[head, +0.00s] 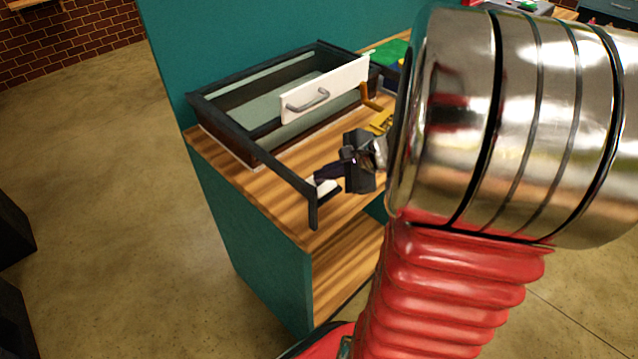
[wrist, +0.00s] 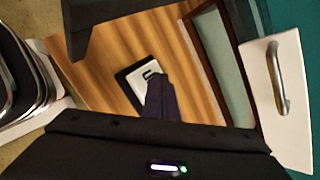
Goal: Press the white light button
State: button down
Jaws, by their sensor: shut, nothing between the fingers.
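The white light button (wrist: 139,77) is a white square plate with a dark border and a black mark, set on the wooden top in the wrist view. In the head view the button (head: 324,189) shows as a small white patch near the counter's front corner. My gripper (wrist: 157,80) is shut and empty, and its dark fingertips cover part of the plate's right side in the wrist view. In the head view my gripper (head: 318,174) points left, over the button. I cannot tell whether the tips touch it.
A dark-framed glass box (head: 245,145) with a white handled front (head: 340,90) stands beside the button; a frame post rises at the counter corner. Yellow (head: 383,121) and green (head: 392,52) items lie behind my arm. Open floor lies left.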

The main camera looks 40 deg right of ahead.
aim_at(324, 184)
jog(key=shift+r, duration=0.6)
jog(key=shift+r, duration=0.1)
jog(key=shift+r, duration=2.9)
